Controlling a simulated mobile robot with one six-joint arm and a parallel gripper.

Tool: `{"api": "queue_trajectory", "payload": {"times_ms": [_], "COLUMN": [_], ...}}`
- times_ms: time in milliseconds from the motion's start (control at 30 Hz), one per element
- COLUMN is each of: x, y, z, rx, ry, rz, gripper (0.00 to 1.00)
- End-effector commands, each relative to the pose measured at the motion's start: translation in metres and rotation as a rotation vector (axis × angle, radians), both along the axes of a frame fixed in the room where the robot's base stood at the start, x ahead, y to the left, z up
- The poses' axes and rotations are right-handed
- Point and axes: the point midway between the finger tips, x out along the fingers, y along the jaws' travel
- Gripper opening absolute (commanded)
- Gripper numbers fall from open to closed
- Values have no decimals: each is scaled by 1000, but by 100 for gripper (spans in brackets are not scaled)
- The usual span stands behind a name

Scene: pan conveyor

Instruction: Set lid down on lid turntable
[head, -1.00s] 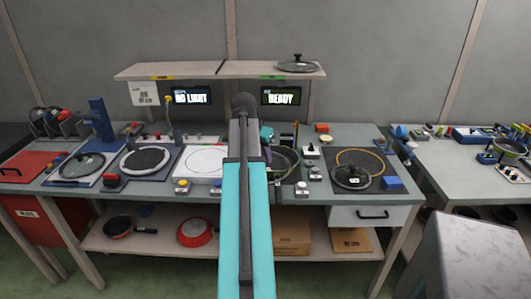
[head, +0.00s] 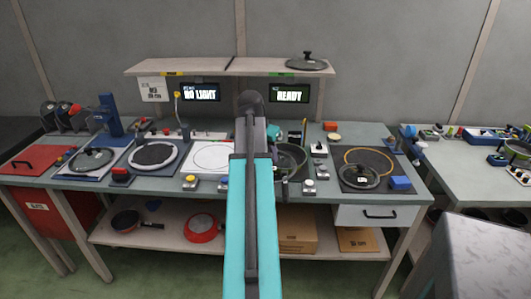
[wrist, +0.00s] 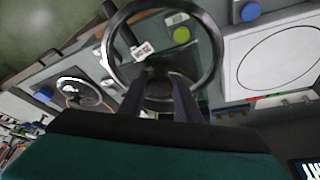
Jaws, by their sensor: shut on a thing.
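In the wrist view my gripper (wrist: 165,90) is shut on the knob of a glass lid (wrist: 216,50) with a dark rim and a white label. The bench shows through the glass, and the lid is held above it.
Other lids rest at the left (head: 93,160), on the right mat (head: 360,177) and on the shelf (head: 306,63). Buttons line the front edge.

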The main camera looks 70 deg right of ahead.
Motion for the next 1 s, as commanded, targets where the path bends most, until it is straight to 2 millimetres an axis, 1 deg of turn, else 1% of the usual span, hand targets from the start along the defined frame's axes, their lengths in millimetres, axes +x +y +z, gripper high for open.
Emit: {"api": "queue_trajectory", "payload": {"times_ms": [167, 267, 367, 500, 667, 800, 967, 1000], "x": [19, 39, 65, 104, 148, 184, 221, 230], "y": [9, 19, 34, 59, 92, 123, 160, 171], "z": [1, 1, 2, 2, 3, 4, 5, 6], "rx": [0, 2, 4, 8, 11, 13, 15, 16], "ry": [-1, 0, -1, -1, 0, 0, 2, 2], "rz": [45, 94, 156, 258, 377, 479, 597, 627], "gripper": [0, 0, 0, 0, 0, 0, 0, 0]}}
